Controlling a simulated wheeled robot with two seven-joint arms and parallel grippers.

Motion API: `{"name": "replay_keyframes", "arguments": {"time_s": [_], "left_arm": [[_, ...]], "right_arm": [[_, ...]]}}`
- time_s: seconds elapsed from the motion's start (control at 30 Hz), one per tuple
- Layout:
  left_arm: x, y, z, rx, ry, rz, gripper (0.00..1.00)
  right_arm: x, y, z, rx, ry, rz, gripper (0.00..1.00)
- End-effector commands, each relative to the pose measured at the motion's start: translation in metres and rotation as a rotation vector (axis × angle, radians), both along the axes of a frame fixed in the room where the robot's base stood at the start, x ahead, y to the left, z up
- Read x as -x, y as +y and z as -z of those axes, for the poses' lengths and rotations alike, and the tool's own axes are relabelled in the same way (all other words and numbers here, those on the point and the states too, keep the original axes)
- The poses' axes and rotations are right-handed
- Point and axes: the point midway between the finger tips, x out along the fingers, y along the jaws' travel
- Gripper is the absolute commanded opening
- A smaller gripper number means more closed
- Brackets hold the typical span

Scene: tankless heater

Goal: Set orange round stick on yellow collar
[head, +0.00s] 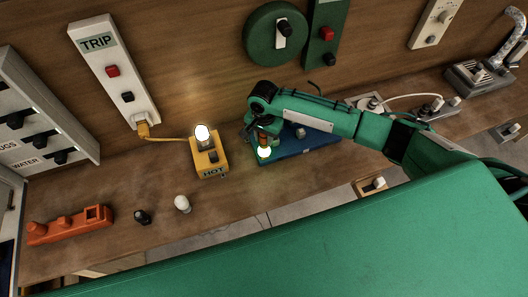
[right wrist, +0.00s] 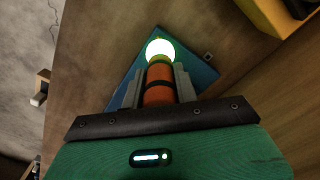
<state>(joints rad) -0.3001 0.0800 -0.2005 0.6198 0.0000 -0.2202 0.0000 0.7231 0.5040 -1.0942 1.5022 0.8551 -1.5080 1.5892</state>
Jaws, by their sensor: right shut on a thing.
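My right gripper (head: 262,132) is shut on the orange round stick (head: 264,140), above the front left of the blue board. In the right wrist view the stick (right wrist: 159,92) lies between the two grey fingers (right wrist: 159,85) and has a dark band around it. At its far end is a yellow-green ring (right wrist: 160,63), which may be the yellow collar, and beyond that a bright glowing bulb (right wrist: 160,49). The glow hides the contact between ring and stick, so I cannot tell whether they touch. My left gripper is not in view.
A yellow HOT box (head: 211,163) with a lit bulb stands left of the blue board (head: 300,147). An orange block (head: 70,226), a black knob (head: 142,217) and a white bulb (head: 182,203) are on the bench's left. A white TRIP panel (head: 114,75) is on the wall.

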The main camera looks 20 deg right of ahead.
Motion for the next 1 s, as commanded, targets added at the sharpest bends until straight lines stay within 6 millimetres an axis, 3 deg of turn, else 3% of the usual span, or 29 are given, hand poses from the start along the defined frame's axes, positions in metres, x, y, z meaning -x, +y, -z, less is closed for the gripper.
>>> {"name": "replay_keyframes", "arguments": {"time_s": [1.0], "left_arm": [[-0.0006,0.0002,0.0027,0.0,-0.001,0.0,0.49]], "right_arm": [[0.0,0.0003,0.0098,-0.001,0.001,0.001,0.0]]}}
